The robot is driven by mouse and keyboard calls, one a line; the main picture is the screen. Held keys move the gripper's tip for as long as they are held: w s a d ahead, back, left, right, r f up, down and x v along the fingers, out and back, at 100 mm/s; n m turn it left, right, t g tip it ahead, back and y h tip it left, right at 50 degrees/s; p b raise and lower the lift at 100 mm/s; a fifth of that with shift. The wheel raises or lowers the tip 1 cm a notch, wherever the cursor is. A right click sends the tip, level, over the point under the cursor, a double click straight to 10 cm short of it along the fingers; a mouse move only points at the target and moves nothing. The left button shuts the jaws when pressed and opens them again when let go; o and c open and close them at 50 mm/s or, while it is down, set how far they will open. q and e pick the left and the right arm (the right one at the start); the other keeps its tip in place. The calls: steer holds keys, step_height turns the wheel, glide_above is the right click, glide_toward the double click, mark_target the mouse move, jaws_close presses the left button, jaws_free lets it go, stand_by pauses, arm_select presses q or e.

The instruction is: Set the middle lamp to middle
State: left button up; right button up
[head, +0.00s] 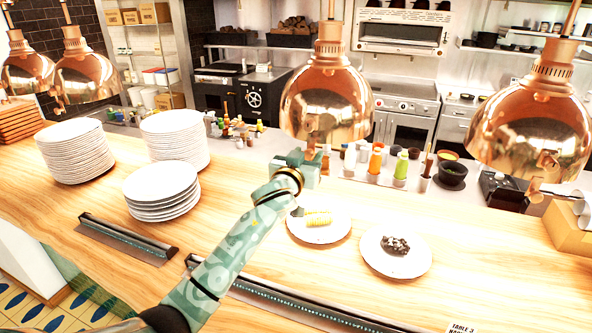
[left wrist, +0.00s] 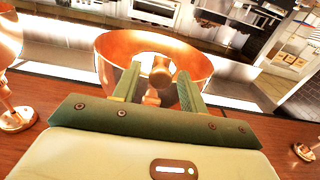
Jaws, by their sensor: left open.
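The middle copper lamp (head: 327,95) hangs over the counter at the centre of the head view, its shade opening downward. In the left wrist view the copper shade (left wrist: 112,48) fills the space beyond my fingers. My left gripper (head: 314,156) is just under the lamp's lower rim. In the left wrist view my left gripper (left wrist: 157,80) is open, with a small rounded copper knob (left wrist: 160,72) showing between its fingers. I cannot tell whether the fingers touch it. My right gripper is not in view.
Another copper lamp (head: 530,125) hangs at the right, and more hang at the left (head: 85,75). Plate stacks (head: 75,155) stand left. Bottles (head: 375,160) line the far counter edge.

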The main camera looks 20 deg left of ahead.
arm_select(q)
steer(key=s, duration=1.5)
steer(key=shift+s+d, duration=0.25)
steer(key=shift+d, duration=0.2)
steer(key=s+a+f+m+g+y, duration=0.2)
steer(key=s+f+m+g, duration=0.25)
steer(key=s+f, duration=0.65)
steer(key=s+a+f+m+g+y, duration=0.25)
steer(key=s+f+g, duration=0.35)
steer(key=s+f, duration=0.5)
steer(key=s+d+f+g+h+b, duration=0.1)
steer(key=s+d+f+b, duration=0.15)
steer(key=f, duration=0.95)
steer(key=s+d+f+g+h+b, duration=0.15)
steer(key=f+b, duration=0.25)
steer(key=f, duration=0.7)
steer(key=s+d+f+g+h+b, duration=0.1)
steer(key=s+f+h+b, duration=0.15)
steer(key=f, duration=0.95)
steer(key=s+f+n+g+b, duration=0.2)
steer(key=s+f+b, duration=0.4)
steer(key=s+f, duration=1.4)
steer(key=shift+a+f+n+g+b, duration=0.25)
steer(key=shift+f+n+g+b, duration=0.05)
steer(key=shift+f+g, duration=0.3)
